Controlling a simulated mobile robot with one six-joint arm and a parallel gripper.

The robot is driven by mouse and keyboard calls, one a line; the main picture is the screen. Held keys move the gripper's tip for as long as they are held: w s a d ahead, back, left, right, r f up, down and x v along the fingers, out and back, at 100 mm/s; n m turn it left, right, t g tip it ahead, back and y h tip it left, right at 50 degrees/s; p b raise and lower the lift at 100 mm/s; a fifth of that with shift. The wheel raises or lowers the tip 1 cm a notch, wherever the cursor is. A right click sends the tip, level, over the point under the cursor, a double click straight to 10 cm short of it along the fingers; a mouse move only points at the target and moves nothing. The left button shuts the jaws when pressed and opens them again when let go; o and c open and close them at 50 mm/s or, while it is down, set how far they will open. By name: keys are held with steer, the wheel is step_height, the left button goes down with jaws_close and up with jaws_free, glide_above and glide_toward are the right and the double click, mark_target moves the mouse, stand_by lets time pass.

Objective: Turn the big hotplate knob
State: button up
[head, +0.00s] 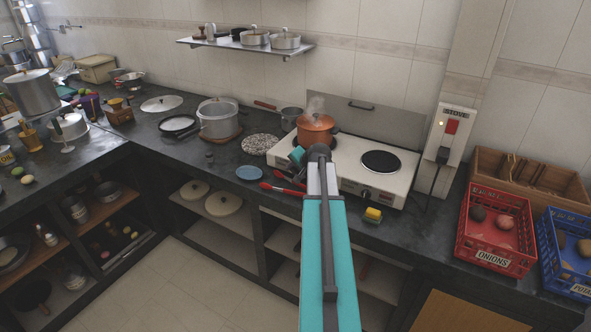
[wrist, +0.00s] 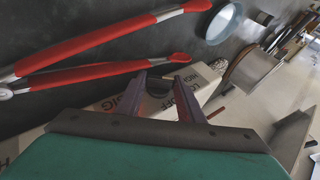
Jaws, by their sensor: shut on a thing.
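The white hotplate (head: 352,180) stands on the dark counter, with an orange pot (head: 316,131) steaming on its left plate and the right plate (head: 381,162) bare. The knob's pointer and setting cannot be made out.
Red-handled tongs (head: 283,188) lie close to my gripper, and their red arms (wrist: 95,75) also cross the wrist view. A blue dish (head: 249,173) is left of them. A yellow sponge (head: 373,214) lies in front of the hotplate. Red and blue crates (head: 497,257) stand right.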

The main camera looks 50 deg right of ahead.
steer(key=g+p, duration=0.1)
steer(key=p, duration=0.1)
steer(key=w+g+p, duration=0.1)
steer(key=g, duration=0.1)
steer(key=shift+r+n+h+p, duration=0.3)
steer(key=shift+r+n+p, duration=0.05)
steer(key=shift+r+n, duration=0.05)
steer(key=shift+w+a+n+g+h+p, duration=0.1)
steer(key=shift+n+g+h+p, duration=0.15)
steer(key=shift+g, duration=0.75)
steer(key=shift+w+a+n+g+h+p, duration=0.15)
steer(key=shift+g+p, duration=0.1)
steer(key=shift+g, duration=0.75)
steer(key=o, duration=0.8)
steer(key=shift+s, duration=0.1)
steer(key=shift+d+f, duration=0.1)
steer(key=shift+s, duration=0.1)
steer(key=shift+r, duration=0.2)
steer(key=shift+p+v, duration=1.55)
steer(key=shift+v, duration=2.35)
